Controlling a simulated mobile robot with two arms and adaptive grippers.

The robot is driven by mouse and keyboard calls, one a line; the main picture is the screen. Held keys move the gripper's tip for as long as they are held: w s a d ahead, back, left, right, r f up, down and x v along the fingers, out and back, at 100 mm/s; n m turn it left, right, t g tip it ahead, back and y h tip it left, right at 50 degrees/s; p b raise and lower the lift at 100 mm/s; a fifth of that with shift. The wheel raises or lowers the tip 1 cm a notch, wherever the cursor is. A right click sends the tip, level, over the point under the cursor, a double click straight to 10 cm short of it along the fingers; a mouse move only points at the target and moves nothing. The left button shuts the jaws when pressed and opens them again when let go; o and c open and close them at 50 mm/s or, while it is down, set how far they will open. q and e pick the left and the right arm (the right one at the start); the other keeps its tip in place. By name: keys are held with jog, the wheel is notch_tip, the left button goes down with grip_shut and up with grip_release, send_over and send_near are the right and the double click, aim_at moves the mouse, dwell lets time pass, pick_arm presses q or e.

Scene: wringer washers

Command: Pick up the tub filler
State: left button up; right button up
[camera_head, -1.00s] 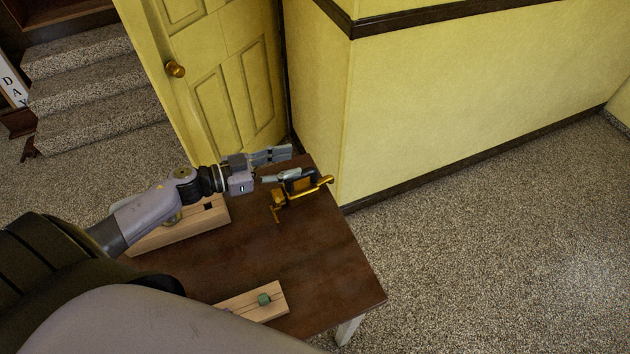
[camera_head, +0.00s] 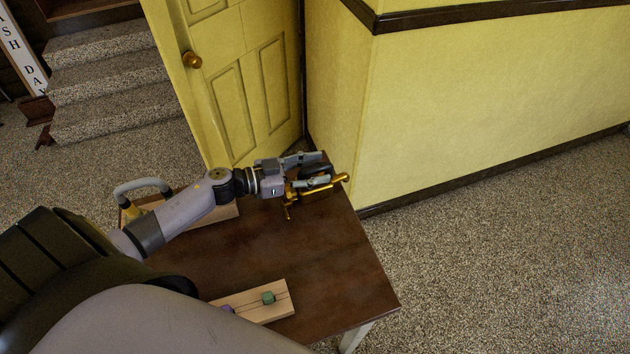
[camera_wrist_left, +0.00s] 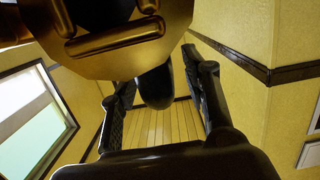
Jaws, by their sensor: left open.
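The tub filler, a gold fixture with a black part (camera_head: 340,181), is at the far end of the brown table in the head view. In the left wrist view its gold body (camera_wrist_left: 115,42) fills the top, with a dark rounded part (camera_wrist_left: 156,88) below it. My left gripper (camera_head: 323,169) is open at the tub filler, its fingers on either side of the black part in the head view. In the wrist view the dark part shows between the two open fingers (camera_wrist_left: 162,105). I cannot tell whether they touch it. My right gripper is not in view.
The brown table (camera_head: 250,247) has clear room in its middle. A wooden board with a green piece (camera_head: 268,298) lies at the near edge. A yellow door (camera_head: 240,85) and wall corner are close behind.

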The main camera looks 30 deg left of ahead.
aim_at(328, 164)
pick_arm(q)
jog(key=shift+p+x, duration=0.35)
jog(key=shift+x, duration=1.55)
jog(key=shift+a, duration=0.1)
jog(key=shift+c, duration=0.5)
grip_shut()
